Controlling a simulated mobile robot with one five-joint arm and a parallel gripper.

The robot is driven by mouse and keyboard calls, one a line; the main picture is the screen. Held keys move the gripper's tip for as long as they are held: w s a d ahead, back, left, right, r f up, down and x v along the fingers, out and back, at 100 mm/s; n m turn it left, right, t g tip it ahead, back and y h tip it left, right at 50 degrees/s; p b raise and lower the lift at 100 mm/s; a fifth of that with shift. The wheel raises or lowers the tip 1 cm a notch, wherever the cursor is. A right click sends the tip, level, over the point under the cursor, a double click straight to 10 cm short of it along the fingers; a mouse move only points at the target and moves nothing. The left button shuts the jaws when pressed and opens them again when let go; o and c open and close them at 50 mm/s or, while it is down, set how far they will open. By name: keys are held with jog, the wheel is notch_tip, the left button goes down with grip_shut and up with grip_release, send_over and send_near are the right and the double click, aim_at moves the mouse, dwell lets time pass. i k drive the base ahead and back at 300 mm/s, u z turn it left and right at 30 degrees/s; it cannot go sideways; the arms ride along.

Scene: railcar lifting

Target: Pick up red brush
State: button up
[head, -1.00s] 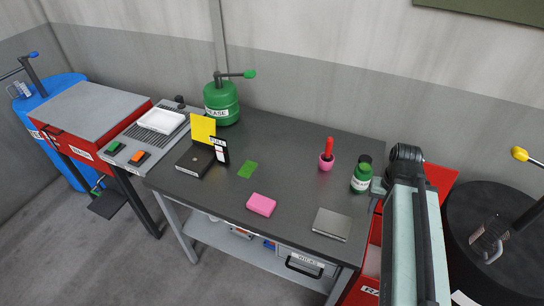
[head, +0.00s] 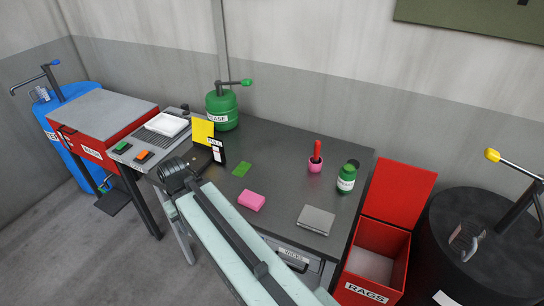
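The red brush (head: 317,152) stands upright with its red handle up in a small pink cup (head: 315,166) toward the back right of the dark grey table (head: 275,155). The cup hides its lower end. My arm's pale green link crosses the front of the table, well to the left of the brush and apart from it. My gripper does not show; only the arm link and its black joint are in view.
A green-and-white bottle (head: 346,179) stands right of the brush. A pink block (head: 251,201), green square (head: 242,169) and grey flat box (head: 316,220) lie on the table. A green grease can (head: 222,108) stands behind. An open red rags bin (head: 372,287) is at right.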

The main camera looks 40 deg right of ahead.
aim_at(317, 145)
jog(key=u, duration=0.2)
jog(key=i, duration=1)
jog(key=z, duration=0.1)
